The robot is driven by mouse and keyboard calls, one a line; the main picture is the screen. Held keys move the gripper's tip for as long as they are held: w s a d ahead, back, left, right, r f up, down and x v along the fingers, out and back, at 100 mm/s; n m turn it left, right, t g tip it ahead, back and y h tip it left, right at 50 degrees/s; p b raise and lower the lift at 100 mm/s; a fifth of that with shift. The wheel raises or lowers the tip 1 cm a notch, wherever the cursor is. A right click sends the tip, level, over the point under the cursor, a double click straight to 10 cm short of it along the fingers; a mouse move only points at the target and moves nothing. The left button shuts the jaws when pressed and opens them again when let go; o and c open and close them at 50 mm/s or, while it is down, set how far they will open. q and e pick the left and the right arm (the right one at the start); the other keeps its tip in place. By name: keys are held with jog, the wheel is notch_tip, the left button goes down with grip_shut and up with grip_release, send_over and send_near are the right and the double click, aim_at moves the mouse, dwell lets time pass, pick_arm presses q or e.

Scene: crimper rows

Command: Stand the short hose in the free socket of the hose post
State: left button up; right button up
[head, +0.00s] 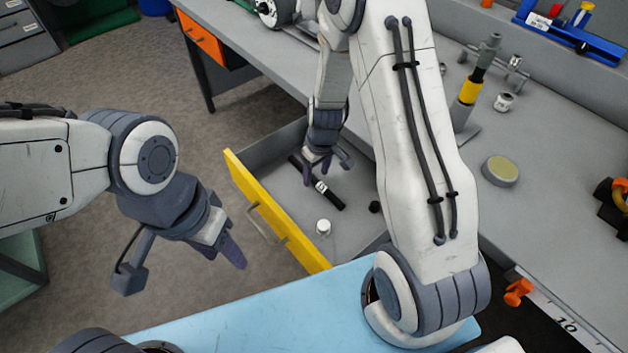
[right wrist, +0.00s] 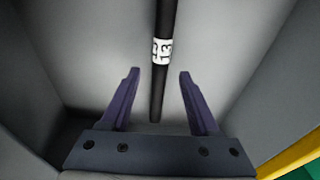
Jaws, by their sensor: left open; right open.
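The short hose (head: 332,198) is a black rod with a white printed label, lying in the open yellow-fronted drawer (head: 276,217). In the right wrist view the hose (right wrist: 158,95) runs lengthwise between the fingertips, its near end between the fingers. My right gripper (head: 318,168) is open above the hose, with a gap on both sides. My left gripper (head: 238,258) is open and empty, outside the drawer to the left. An upright stand with grey, black and yellow parts (head: 468,92) on the bench may be the hose post; its sockets cannot be made out.
A white cap-like piece (head: 323,227) and a small black piece (head: 375,207) also lie in the drawer. A round tin (head: 500,170) and a small metal fitting (head: 504,102) stand on the bench. A blue rack (head: 570,35) is at the back right. My right arm covers part of the bench.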

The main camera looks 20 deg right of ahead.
jog(key=shift+w+f, duration=0.15)
jog(key=shift+f, duration=0.8)
pick_arm(q)
jog(key=shift+f, duration=0.3)
pick_arm(e)
jog(key=shift+c, duration=0.4)
grip_shut()
jog(key=shift+r, duration=0.1)
